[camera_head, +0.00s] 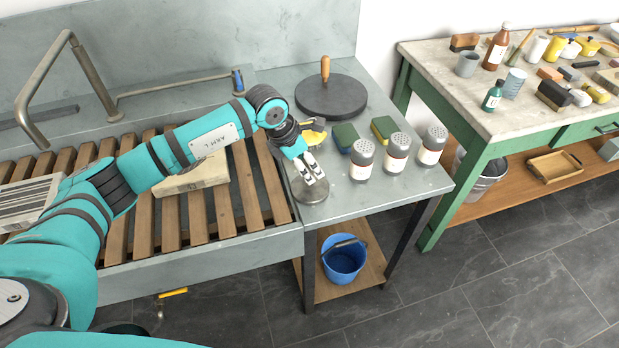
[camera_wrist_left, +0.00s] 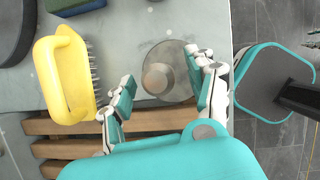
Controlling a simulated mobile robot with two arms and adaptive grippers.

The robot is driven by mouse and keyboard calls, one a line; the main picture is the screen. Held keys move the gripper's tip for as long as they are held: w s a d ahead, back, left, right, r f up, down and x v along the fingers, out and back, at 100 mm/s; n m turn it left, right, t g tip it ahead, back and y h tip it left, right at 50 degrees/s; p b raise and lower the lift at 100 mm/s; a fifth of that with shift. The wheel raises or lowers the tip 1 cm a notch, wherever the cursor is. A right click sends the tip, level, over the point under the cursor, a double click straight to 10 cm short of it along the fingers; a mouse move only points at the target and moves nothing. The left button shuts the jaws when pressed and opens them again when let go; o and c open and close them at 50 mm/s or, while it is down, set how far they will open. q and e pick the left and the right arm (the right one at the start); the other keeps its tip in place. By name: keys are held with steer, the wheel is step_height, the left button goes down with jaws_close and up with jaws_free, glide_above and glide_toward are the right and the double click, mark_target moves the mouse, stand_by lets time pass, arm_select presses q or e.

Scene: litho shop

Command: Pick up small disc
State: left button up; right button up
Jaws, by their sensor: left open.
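The small disc (camera_head: 309,193) is grey, with a low round knob in its middle. It lies flat on the grey bench top near the front left corner, right of the wooden slats. In the left wrist view the small disc (camera_wrist_left: 181,60) lies between and ahead of my fingertips. My left gripper (camera_head: 315,172) is open and empty above the disc and hides part of it. In the left wrist view my left gripper (camera_wrist_left: 165,83) has one finger on each side of the disc. I cannot tell whether a finger touches it. My right gripper is not in view.
A yellow brush (camera_wrist_left: 49,82) lies close left of my left gripper in the wrist view. A larger dark disc with a wooden handle (camera_head: 331,96) lies behind. Green-yellow sponges and several shakers (camera_head: 398,157) stand to the right. A blue bucket (camera_head: 343,262) sits on the shelf below.

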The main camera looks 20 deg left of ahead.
arm_select(q)
steer(key=shift+w+d+f, duration=0.1)
steer(key=shift+w+f, duration=0.05)
steer(key=shift+f, duration=0.35)
jaws_close()
steer(key=shift+w+r, duration=0.1)
steer(key=shift+r, duration=0.05)
